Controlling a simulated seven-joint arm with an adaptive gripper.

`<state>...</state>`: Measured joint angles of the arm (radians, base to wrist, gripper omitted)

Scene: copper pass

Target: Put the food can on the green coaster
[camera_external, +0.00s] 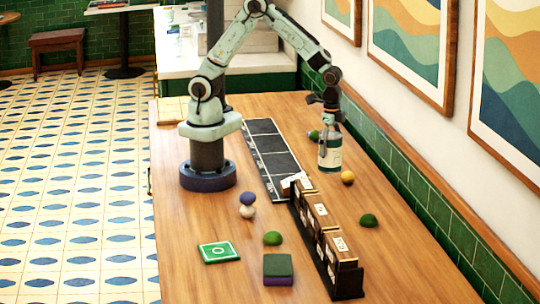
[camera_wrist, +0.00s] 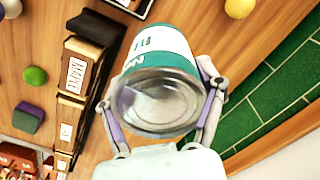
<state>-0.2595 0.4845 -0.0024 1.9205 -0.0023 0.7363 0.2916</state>
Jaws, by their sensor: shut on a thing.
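The food can (camera_external: 330,153) has a white and green label and stands upright under my gripper (camera_external: 329,108), at the right side of the wooden table. In the wrist view the can (camera_wrist: 160,58) shows its round silver end towards the camera, and the fingers of my gripper (camera_wrist: 160,100) lie along both its sides, shut on it. I cannot tell whether its base touches the table. The green coaster (camera_external: 219,252) is a flat square with a white ring, at the front left of the table, well away from the can.
A long black rack of wooden boxes (camera_external: 320,225) stands between can and coaster. A dark green and purple block (camera_external: 277,268) lies right of the coaster. Green domes (camera_external: 272,238), (camera_external: 368,220), a yellow ball (camera_external: 347,177) and a blue-and-white stack (camera_external: 247,205) are nearby. Tiled wall at right.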

